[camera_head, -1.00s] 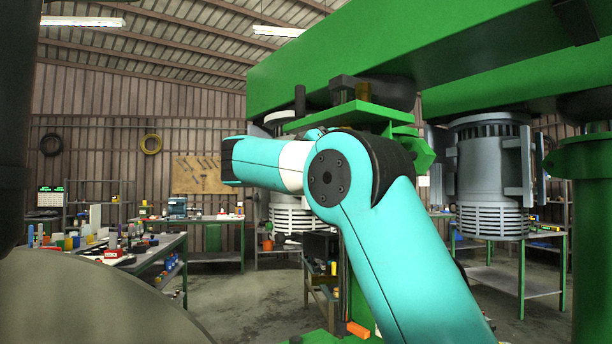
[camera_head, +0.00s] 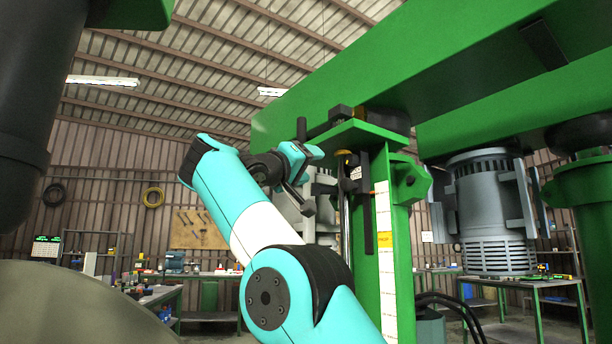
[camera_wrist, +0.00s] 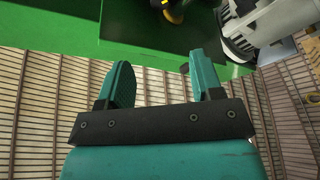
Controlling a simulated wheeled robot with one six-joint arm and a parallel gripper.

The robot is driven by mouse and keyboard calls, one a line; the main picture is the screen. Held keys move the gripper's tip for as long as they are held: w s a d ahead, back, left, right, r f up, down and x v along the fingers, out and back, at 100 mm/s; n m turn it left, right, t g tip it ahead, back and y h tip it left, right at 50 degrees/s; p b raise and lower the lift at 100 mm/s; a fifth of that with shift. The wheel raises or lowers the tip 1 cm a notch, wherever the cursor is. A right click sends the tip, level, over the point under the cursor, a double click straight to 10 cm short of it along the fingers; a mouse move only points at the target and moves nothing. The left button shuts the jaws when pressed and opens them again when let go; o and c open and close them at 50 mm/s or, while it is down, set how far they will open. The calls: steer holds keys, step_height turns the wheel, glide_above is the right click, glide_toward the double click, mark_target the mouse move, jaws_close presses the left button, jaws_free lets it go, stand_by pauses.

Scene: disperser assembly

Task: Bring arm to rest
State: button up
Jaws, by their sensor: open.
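My gripper (camera_wrist: 160,78) is open in the wrist view, with its two teal fingers apart and nothing between them. In the head view my teal and white arm (camera_head: 232,200) rises from the bottom middle, and its wrist end bends to the right. The wrist end is in front of the green disperser frame (camera_head: 372,150), a little left of its upright column. From this angle I cannot tell whether it touches anything.
A green beam (camera_head: 440,70) spans overhead at right. A grey motor (camera_head: 490,205) hangs beneath it. A black-and-yellow part (camera_wrist: 172,12) and a grey motor-like body (camera_wrist: 265,25) show ahead of the fingers. Workbenches (camera_head: 545,284) stand behind. Open space lies left of the arm.

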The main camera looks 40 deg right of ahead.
steer(key=shift+s+a, duration=0.1)
steer(key=shift+a, duration=0.1)
steer(key=shift+f, duration=0.1)
stand_by(0.4)
steer(key=w+a+f+n+t+y, duration=0.2)
steer(key=w+a+n+t+y, duration=0.2)
steer(key=w+n+t+y, duration=0.15)
steer(key=w+a+f+n+t+y, duration=0.3)
steer(key=w+a+n+t+y, duration=0.15)
steer(key=w+t, duration=0.25)
steer(key=s+a+f+n+g+y, duration=0.2)
steer(key=a+f+y, duration=0.4)
steer(key=f, duration=0.4)
steer(key=s+a+f+n+g+y, duration=0.1)
steer(key=s+a+f+n+y, duration=0.2)
steer(key=a+f+y, duration=0.55)
steer(key=s+a+f+g, duration=0.2)
steer(key=s+f+g, duration=0.2)
steer(key=s+f, duration=0.55)
steer(key=s+a+f+g+y, duration=0.15)
steer(key=s+f+g, duration=0.4)
steer(key=s, duration=0.75)
steer(key=s+a+f+g, duration=0.3)
steer(key=s+f, duration=0.7)
steer(key=s, duration=0.1)
step_height(320, 180, up, 19)
steer(key=p, duration=1.9)
steer(key=shift+w+n, duration=0.3)
steer(key=shift+w, duration=0.1)
